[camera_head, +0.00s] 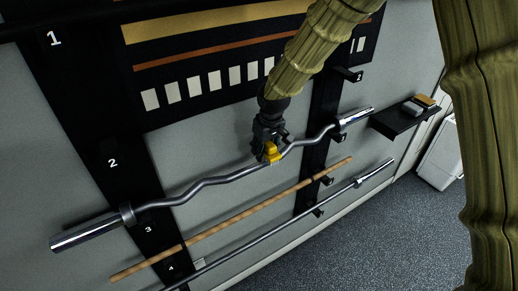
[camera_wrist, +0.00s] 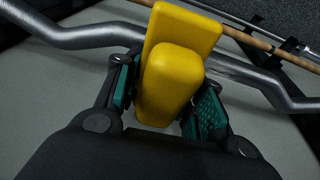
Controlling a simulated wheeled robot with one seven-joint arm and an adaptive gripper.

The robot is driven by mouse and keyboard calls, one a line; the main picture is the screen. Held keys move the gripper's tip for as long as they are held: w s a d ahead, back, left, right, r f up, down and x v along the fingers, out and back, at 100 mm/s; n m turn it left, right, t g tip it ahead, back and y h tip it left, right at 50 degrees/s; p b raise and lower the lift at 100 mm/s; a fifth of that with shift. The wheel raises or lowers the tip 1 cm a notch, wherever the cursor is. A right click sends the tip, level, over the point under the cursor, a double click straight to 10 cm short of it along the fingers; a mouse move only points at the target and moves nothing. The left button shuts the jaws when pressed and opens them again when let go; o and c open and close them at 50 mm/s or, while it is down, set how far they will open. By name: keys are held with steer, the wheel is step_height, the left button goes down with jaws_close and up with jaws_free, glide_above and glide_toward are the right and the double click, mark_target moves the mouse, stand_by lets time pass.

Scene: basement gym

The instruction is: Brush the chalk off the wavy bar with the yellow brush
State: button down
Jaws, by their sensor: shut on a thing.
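The wavy bar (camera_head: 215,180) is a dark grey metal bar with bends, held on wall brackets and running from lower left to upper right. It also shows in the wrist view (camera_wrist: 93,36), crossing behind the brush. My gripper (camera_head: 268,146) is at the bar's middle, right of centre. It is shut on the yellow brush (camera_wrist: 172,80), gripping its raised handle between teal finger pads. The brush (camera_head: 272,152) lies over the bar in both views. No chalk is clearly visible on the bar.
Below hang a wooden stick (camera_head: 235,217) and a thin straight metal bar (camera_head: 290,222). A black wall shelf (camera_head: 393,124) at the right holds a grey block and a yellowish block. A black panel with stripes (camera_head: 200,85) hangs above. The carpeted floor (camera_head: 375,235) is clear.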

steer(key=shift+w+d+r, duration=0.1)
steer(key=shift+w+d, duration=0.15)
steer(key=shift+d, duration=0.3)
steer(key=shift+w+d+p, duration=0.55)
steer(key=shift+w+d, duration=0.05)
steer(key=shift+d, duration=0.15)
steer(key=shift+a, duration=0.1)
steer(key=c, duration=2.2)
jaws_free()
steer(key=shift+s+a+f, duration=0.3)
steer(key=shift+s+a, duration=0.3)
steer(key=shift+a, duration=0.25)
steer(key=shift+s+a+f, duration=0.25)
steer(key=shift+s+a, duration=0.3)
steer(key=shift+a, duration=0.3)
steer(key=shift+s+a+r, duration=0.1)
steer(key=shift+s+a, duration=0.55)
steer(key=shift+a, duration=0.1)
steer(key=shift+s+a+r+p, duration=0.15)
steer(key=shift+s+a+p, duration=0.1)
steer(key=shift+p, duration=0.05)
steer(key=shift+s+a+r, duration=0.1)
steer(key=shift+s+a, duration=0.15)
steer(key=shift+a, duration=0.45)
steer(key=shift+s+a+r, duration=0.1)
steer(key=shift+s+a, duration=0.15)
steer(key=shift+a, duration=0.4)
jaws_close()
